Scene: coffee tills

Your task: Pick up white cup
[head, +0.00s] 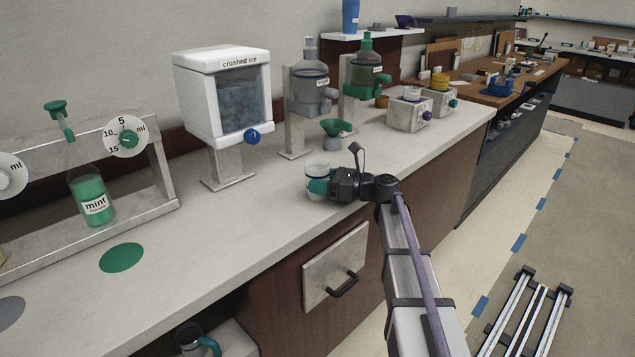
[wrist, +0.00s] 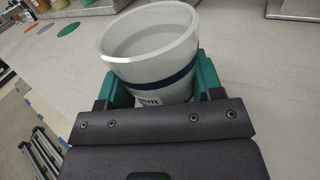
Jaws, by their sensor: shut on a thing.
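The white cup (head: 318,170) is at the front of the counter, below the dispensers in the head view. In the wrist view the white cup (wrist: 150,48) is upright relative to the jaws, with a dark blue band and a partly hidden label. My gripper (head: 318,186) reaches it from the right. Its green fingers (wrist: 158,82) lie on both sides of the cup and are shut on it. The lower part of the cup is hidden by the gripper. I cannot tell whether its base touches the counter.
A green funnel (head: 335,128) stands just behind the cup. The crushed ice dispenser (head: 225,95) is to the left, and grey and green dispensers (head: 365,75) stand behind. A green disc (head: 121,257) marks the left counter. The counter between is clear. A drawer (head: 335,267) is below.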

